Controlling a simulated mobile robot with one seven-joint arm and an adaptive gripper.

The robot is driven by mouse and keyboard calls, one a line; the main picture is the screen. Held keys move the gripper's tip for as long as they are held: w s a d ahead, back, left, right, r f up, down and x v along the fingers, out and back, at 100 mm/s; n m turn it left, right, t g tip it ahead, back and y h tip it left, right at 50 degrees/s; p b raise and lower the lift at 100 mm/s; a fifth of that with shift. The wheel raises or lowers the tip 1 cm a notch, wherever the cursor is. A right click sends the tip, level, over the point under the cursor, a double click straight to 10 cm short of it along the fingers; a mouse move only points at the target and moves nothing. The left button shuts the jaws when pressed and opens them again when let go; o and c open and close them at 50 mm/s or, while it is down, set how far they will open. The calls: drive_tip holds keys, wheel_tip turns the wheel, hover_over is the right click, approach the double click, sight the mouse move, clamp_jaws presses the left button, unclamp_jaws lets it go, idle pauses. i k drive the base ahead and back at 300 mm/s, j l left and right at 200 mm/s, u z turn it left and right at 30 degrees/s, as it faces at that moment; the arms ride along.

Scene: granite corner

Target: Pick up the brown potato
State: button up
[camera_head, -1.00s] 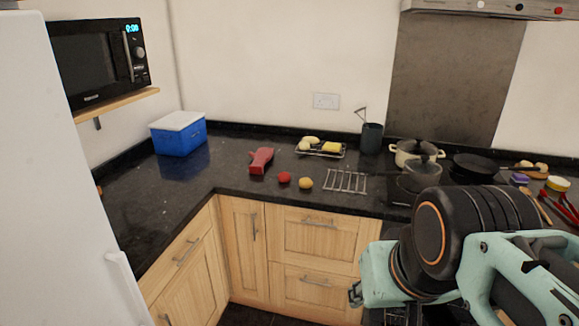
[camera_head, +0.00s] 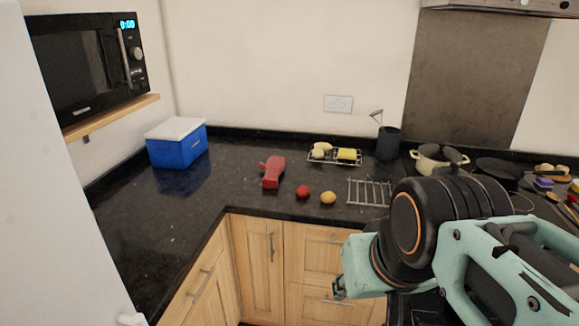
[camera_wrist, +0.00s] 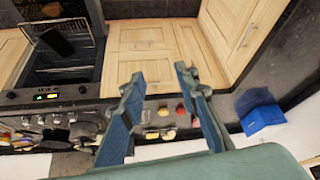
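A small, roundish yellow-brown item, apparently the brown potato (camera_head: 328,198), lies on the dark counter near its front edge, just right of a small red round item (camera_head: 303,191). In the wrist view the potato (camera_wrist: 163,111) shows small, beyond and between the finger lines. My gripper (camera_wrist: 158,84) is open and empty, its two fingers wide apart. It is in front of the cabinets and well away from the potato. In the head view the gripper is mostly hidden by my arm; only a bit of its tip (camera_head: 339,287) shows.
A wire rack (camera_head: 368,192) is right of the potato. A tray (camera_head: 322,161) holds pale items and a yellow block. A blue box (camera_head: 177,145) stands left; pots (camera_head: 430,160) stand right. The left counter is clear.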

sight(328, 197)
drive_tip(key=i+j, duration=0.15)
drive_tip(key=i, duration=0.4)
drive_tip(key=i+j, duration=0.1)
drive_tip(key=i, duration=0.4)
